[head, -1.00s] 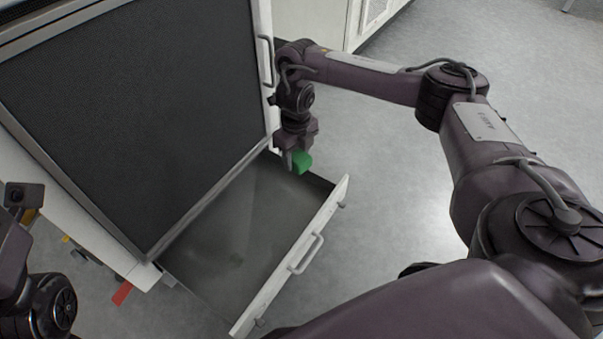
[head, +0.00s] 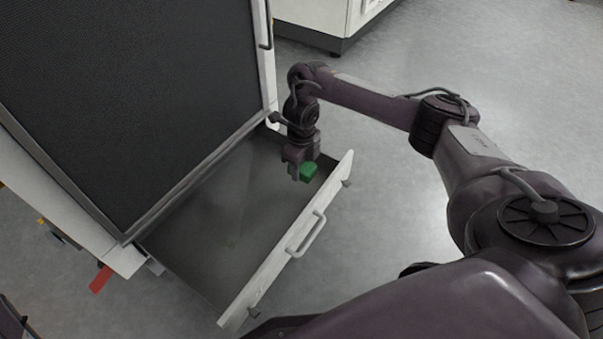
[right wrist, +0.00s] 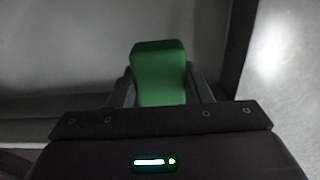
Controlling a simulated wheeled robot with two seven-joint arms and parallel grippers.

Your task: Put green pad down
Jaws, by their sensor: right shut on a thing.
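The green pad (head: 309,172) is held between the fingers of my right gripper (head: 300,172). The gripper points down over the far right part of an open drawer (head: 215,225). In the right wrist view the pad (right wrist: 158,72) sits between the two fingers (right wrist: 160,92), with the grey drawer interior behind it. I cannot tell whether the pad touches the drawer floor. My left gripper is not in view.
The drawer front with its handle (head: 305,235) stands pulled out to the right of the white cabinet with a dark panel (head: 130,90). The rest of the drawer looks empty. A red piece (head: 100,279) shows at the lower left.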

